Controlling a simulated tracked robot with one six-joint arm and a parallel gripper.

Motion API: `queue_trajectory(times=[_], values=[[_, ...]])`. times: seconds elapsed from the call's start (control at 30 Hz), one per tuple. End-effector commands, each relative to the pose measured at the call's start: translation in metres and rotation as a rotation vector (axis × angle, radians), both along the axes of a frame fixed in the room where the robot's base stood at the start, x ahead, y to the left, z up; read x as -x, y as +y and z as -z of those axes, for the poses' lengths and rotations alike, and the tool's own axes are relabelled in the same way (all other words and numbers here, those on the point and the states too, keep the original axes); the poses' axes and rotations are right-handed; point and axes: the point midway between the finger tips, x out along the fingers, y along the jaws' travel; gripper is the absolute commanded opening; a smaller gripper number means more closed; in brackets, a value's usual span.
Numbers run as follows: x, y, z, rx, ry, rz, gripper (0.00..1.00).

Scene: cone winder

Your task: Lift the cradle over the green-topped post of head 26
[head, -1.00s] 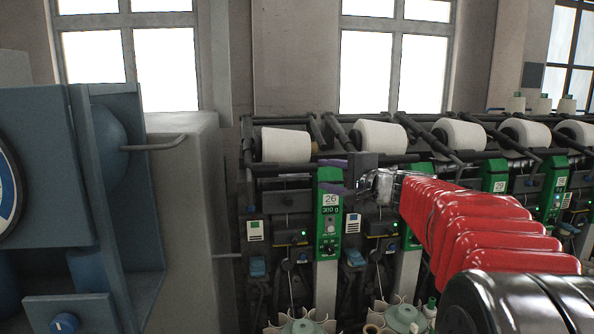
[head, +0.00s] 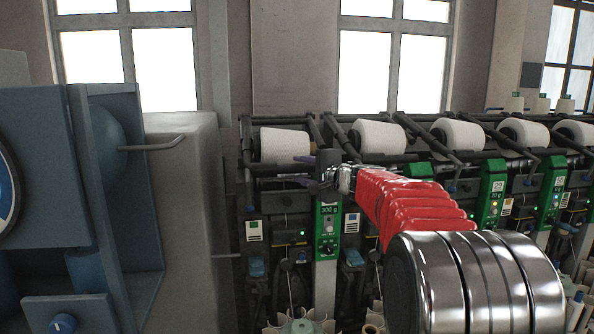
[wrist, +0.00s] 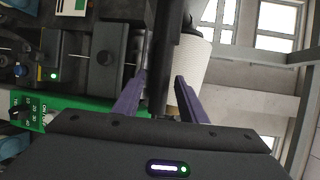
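The post of head 26 has a green top (head: 328,228) with a "300 g" display in the head view. My gripper covers its number plate. The green top also shows at the lower left of the wrist view (wrist: 75,106). The cradle (head: 262,170) is a dark bar frame just left of the post, with a white yarn package (head: 285,145) in it. My gripper (head: 299,170) points left in front of the cradle. In the wrist view its two purple fingers (wrist: 163,78) stand apart, with the dark cradle bar (wrist: 160,100) between them. I cannot tell whether they touch it.
More winding heads with white packages (head: 380,136) and green-topped posts (head: 490,190) run to the right. A blue machine housing (head: 125,190) and a grey cabinet (head: 182,225) with a bar handle stand at the left. Paper cones stand low in front.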

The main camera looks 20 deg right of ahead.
Motion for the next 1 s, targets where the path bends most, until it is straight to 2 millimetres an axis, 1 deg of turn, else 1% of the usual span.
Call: queue_trajectory(times=[0.1,0.23,0.6,1.0], values=[[-0.013,0.002,0.002,0.000,0.001,-0.001,0.38],[-0.022,0.004,0.003,0.001,0.000,0.000,0.38],[-0.024,0.005,0.004,0.000,0.001,0.000,0.37],[-0.024,0.004,0.004,0.000,0.001,0.001,0.09]])
